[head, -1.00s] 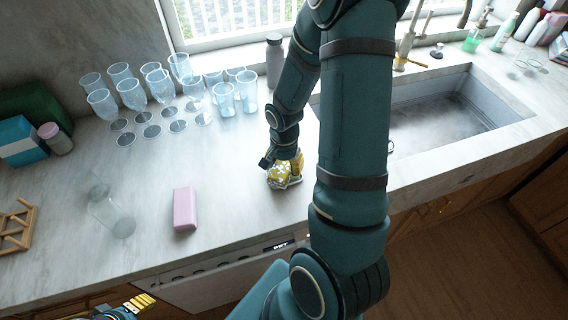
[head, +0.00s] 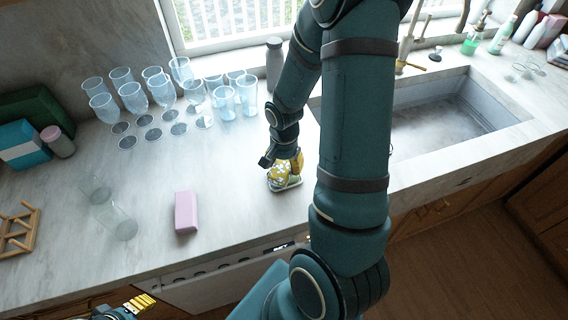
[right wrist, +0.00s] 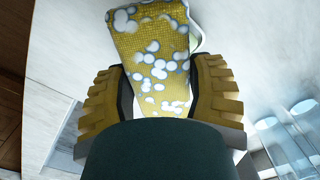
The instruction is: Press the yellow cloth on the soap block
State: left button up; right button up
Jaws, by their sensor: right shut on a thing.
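The yellow cloth (head: 281,173), with white spots, is in my right gripper (head: 283,163), at the counter left of the sink. In the right wrist view the cloth (right wrist: 150,45) sits between both ribbed yellow fingers (right wrist: 160,82), which are shut on it. A pale, flat thing (head: 289,185) shows at the cloth's lower edge; I cannot tell whether the two touch. A pink block (head: 186,212), which looks like soap, lies on the counter to the left, apart from the cloth. My left gripper (head: 139,304) is partly in view at the bottom edge, away from both.
Several clear glasses (head: 162,88) stand behind, with a grey bottle (head: 274,64). Two clear glasses (head: 118,225) are near the pink block. A wooden rack (head: 18,232) is at far left. The sink (head: 440,115) lies right of my arm. The counter between block and cloth is clear.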

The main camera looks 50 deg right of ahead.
aim_at(284, 162)
jog(key=shift+r+p, duration=0.85)
jog(key=shift+r, duration=0.6)
jog(key=shift+r+p, duration=0.5)
jog(key=shift+r, duration=0.6)
